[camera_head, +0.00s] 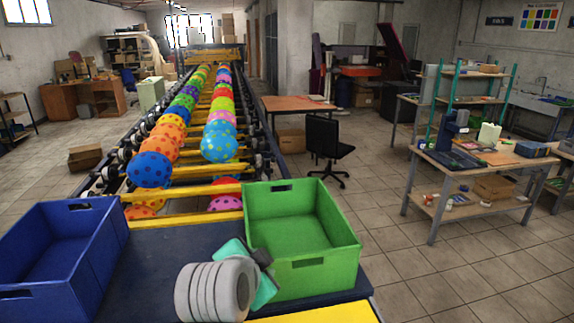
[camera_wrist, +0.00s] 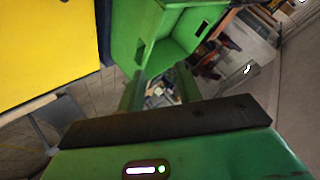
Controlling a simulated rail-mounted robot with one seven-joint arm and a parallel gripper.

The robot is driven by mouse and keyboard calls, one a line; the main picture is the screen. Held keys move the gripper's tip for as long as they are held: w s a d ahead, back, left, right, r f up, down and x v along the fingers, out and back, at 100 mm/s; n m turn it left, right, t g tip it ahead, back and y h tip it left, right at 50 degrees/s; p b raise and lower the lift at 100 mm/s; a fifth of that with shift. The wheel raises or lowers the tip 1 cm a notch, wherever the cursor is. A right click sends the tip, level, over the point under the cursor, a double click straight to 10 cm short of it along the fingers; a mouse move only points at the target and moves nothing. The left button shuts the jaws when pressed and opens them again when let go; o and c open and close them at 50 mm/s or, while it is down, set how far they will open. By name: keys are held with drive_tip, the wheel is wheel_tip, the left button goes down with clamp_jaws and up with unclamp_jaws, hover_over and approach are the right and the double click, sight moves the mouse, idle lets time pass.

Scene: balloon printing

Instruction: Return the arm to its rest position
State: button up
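My arm shows at the bottom middle of the head view as a grey ribbed link with teal and dark parts beyond it, in front of the green crate (camera_head: 318,262). My gripper (camera_wrist: 160,84) shows in the wrist view with its two green fingers apart and nothing held between them. The green crate (camera_wrist: 146,22) also shows at the top of the wrist view, beyond the fingers. In the head view the crate looks empty where I can see inside, but my arm hides part of its near left side.
An empty-looking blue crate (camera_head: 62,258) stands at the left on the dark table (camera_head: 160,268). Behind it, spotted balloons (camera_head: 150,168) lie in two rows on a conveyor (camera_head: 190,172). A black chair (camera_head: 324,148) and a workbench (camera_head: 470,165) stand to the right, with open floor between.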

drive_tip(key=s+d+r+n+t, duration=0.2)
drive_tip(key=s+r+t, duration=0.1)
drive_tip(key=r, duration=0.4)
drive_tip(key=s+d+r+n+t, duration=0.2)
drive_tip(key=s+r+n+t, duration=0.15)
drive_tip(key=r, duration=0.25)
drive_tip(key=s+d+r+n+t+y+p, duration=0.2)
drive_tip(key=s+r+n+t, duration=0.45)
drive_tip(key=s+r, duration=1.15)
wheel_tip(320, 180, up, 9)
drive_tip(key=m+t+p, duration=0.1)
drive_tip(key=p, duration=0.9)
drive_tip(key=shift+s+a, duration=0.2)
drive_tip(key=shift+a, duration=0.05)
